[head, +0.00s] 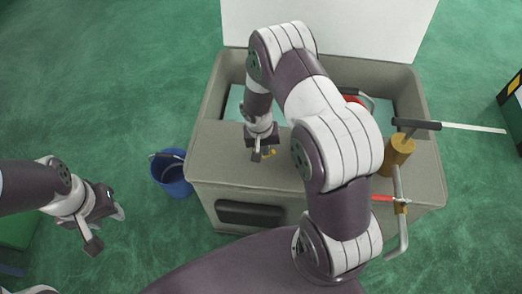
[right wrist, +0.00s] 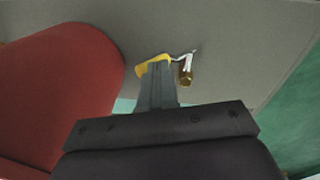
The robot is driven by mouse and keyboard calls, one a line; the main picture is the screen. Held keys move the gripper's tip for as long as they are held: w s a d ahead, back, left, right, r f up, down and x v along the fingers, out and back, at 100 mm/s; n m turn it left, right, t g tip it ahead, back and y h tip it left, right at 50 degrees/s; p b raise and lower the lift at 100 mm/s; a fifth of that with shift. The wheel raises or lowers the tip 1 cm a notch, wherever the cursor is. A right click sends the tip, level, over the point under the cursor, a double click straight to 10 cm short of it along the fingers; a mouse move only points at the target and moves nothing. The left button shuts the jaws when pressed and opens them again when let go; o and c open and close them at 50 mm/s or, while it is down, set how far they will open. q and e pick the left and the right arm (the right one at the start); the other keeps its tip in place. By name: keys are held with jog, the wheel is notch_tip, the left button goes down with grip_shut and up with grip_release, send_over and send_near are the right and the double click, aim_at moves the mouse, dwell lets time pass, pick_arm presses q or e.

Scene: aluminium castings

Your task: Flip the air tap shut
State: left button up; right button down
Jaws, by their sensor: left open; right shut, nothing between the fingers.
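A small tap with a yellow lever (right wrist: 152,66) and a brass body (right wrist: 186,77) sits on the grey surface in the right wrist view. In the head view its yellow part (head: 271,152) shows on the grey tank's top, beside my right gripper (head: 258,153). My right gripper is shut and empty. Its fingertips (right wrist: 157,66) overlap the yellow lever in the right wrist view; I cannot tell whether they touch it. The fingers partly hide the lever. My left gripper (head: 107,228) is open and empty, out over the green floor at the left.
The grey tank (head: 240,170) has an open basin at the back. A brass cylinder (head: 398,154) with a black-handled lever (head: 417,124) and a red-handled valve (head: 384,198) with a pipe stand at its right. A blue bucket (head: 171,178) stands left. A large red shape (right wrist: 60,90) is close at left.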

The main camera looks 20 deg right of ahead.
aim_at(274, 152)
jog(key=shift+s+d+f, duration=0.1)
jog(key=shift+d+f, duration=0.25)
jog(key=shift+f, duration=0.05)
jog(key=shift+s+d+f+b, duration=0.65)
jog(key=shift+d+b, duration=0.2)
jog(key=shift+b, duration=0.3)
pick_arm(q)
jog(key=shift+f+b, duration=1.4)
jog(key=shift+f, duration=1.4)
pick_arm(e)
jog(key=shift+s+d+f, duration=0.3)
jog(key=shift+d+f, duration=0.2)
jog(key=shift+f, duration=0.05)
jog(key=shift+s+d+f, duration=0.25)
jog(key=shift+d+f, duration=0.2)
jog(key=shift+f, duration=0.1)
pick_arm(q)
jog(key=shift+r+p, duration=0.6)
jog(key=shift+p, duration=0.05)
pick_arm(e)
notch_tip(274, 152, up, 13)
jog(key=a, duration=0.1)
jog(key=shift+a+f, duration=0.2)
jog(key=shift+a, duration=0.05)
jog(key=shift+s, duration=0.1)
